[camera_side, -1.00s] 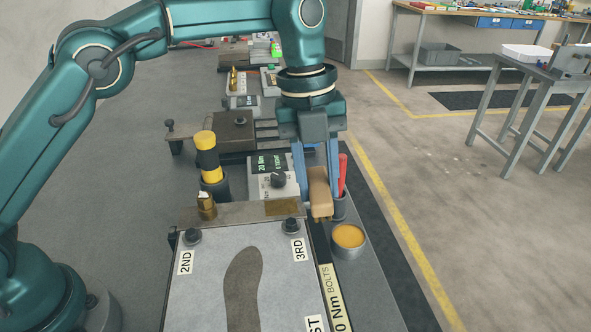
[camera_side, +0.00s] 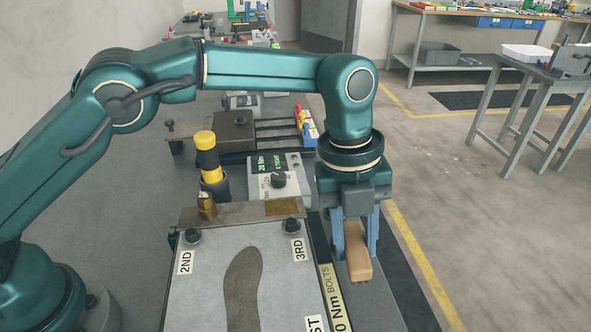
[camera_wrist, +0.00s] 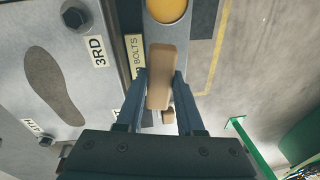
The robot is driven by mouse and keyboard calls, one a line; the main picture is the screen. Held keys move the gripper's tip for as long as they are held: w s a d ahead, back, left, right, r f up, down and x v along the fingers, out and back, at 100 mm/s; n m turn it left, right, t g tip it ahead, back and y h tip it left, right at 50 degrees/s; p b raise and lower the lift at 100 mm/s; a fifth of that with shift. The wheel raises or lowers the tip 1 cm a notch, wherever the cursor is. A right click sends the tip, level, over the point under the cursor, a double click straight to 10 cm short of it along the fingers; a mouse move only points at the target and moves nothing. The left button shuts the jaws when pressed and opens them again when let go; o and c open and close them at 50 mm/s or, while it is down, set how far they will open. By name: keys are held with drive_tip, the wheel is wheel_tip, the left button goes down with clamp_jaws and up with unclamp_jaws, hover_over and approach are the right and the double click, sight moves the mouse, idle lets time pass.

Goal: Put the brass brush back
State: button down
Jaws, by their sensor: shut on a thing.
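The brush (camera_side: 359,265) is a tan wooden block held between the two fingers of my gripper (camera_side: 356,248). In the wrist view the brush (camera_wrist: 160,72) also sits between the fingertips (camera_wrist: 160,85), its long side running along them. The bristles are not visible. The brush appears raised clear of the bench; the exact gap cannot be told.
The grey plate (camera_side: 205,285) with a dark insole shape (camera_side: 243,290) lies to the left, with bolts at its corners. In the wrist view a cup of orange paste (camera_wrist: 167,8) stands beyond the brush. A small tan piece (camera_wrist: 168,116) shows below it. Open floor lies right.

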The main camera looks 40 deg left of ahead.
drive_tip(key=d+f, duration=0.1)
drive_tip(key=d, duration=0.2)
drive_tip(key=s+d+f, duration=0.1)
drive_tip(key=shift+d+f, duration=0.15)
drive_tip(key=shift+f, duration=0.15)
drive_tip(key=shift+s+f, duration=0.1)
drive_tip(key=shift+f, duration=1.75)
drive_tip(key=shift+f, duration=0.25)
drive_tip(key=c, duration=0.5)
unclamp_jaws()
drive_tip(key=shift+f, duration=0.1)
